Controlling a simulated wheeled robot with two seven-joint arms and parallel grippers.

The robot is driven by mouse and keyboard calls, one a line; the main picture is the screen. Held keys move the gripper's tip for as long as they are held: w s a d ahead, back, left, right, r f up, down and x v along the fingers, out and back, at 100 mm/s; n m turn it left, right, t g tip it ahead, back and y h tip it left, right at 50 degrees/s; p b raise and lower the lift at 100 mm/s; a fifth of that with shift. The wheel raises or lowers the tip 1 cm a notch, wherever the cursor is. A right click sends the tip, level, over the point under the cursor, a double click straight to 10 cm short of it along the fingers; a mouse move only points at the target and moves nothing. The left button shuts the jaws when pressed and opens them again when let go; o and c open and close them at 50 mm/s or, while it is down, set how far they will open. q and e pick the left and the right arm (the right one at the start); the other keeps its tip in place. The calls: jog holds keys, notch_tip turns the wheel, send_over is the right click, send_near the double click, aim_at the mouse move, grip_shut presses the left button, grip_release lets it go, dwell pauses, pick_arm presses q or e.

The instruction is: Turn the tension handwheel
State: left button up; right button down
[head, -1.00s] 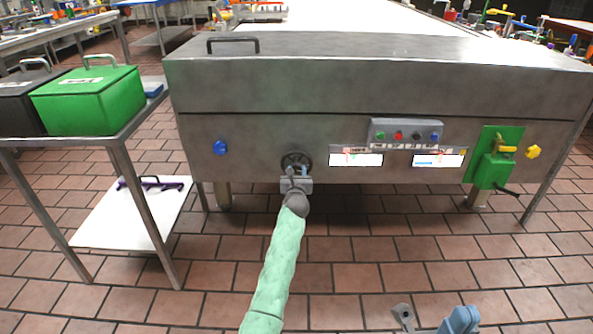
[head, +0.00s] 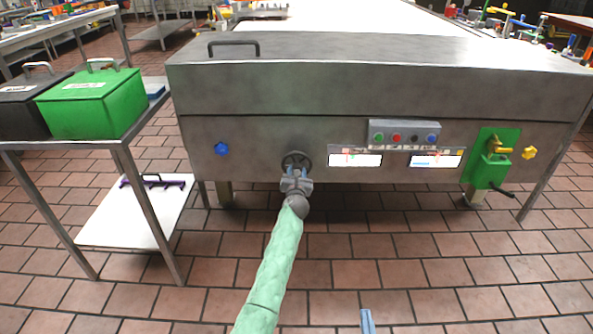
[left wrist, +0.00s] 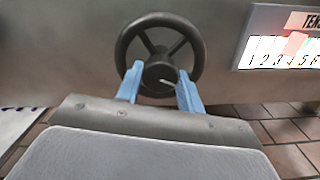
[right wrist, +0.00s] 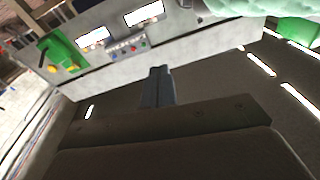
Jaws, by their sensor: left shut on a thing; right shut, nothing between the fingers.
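The dark tension handwheel (head: 296,160) is on the front of the steel machine, low and left of centre. In the left wrist view it fills the upper middle, with a round rim (left wrist: 196,50), spokes and a hub. My left gripper (head: 297,174) is at the wheel. Its blue fingers (left wrist: 160,82) stand apart on either side of the hub, shut on the wheel. A scale panel (left wrist: 278,50), with numbers, a reddish mark and a cut-off label starting "TEN", is right of the wheel. My right gripper (right wrist: 158,85) is shut and empty, low in front of the machine.
A button box (head: 404,133) and two display panels are right of the wheel. A blue knob (head: 221,148) is to its left. A green crank unit (head: 490,160) and a yellow knob (head: 529,153) are at far right. A side table with a green box (head: 90,105) stands left.

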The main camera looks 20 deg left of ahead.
jog(key=s+d+f+g+h+p, duration=0.1)
jog(key=s+f+g, duration=0.6)
jog(key=f, duration=0.8)
jog(key=s+d+f+g+h+p, duration=0.15)
jog(key=s+f+g, duration=0.25)
jog(key=s+f, duration=0.7)
pick_arm(q)
jog(key=shift+m+p, duration=4.55)
jog(key=shift+m, duration=1.85)
pick_arm(e)
jog(key=w+a+r+g, duration=0.1)
jog(key=w+r, duration=0.3)
jog(key=r, duration=0.8)
jog(key=shift+a+r, duration=0.2)
jog(key=shift+r, duration=0.15)
pick_arm(q)
jog(key=shift+d, duration=0.1)
pick_arm(e)
jog(key=shift+y, duration=0.25)
pick_arm(q)
jog(key=o, duration=1)
pick_arm(e)
jog(key=shift+s, duration=0.1)
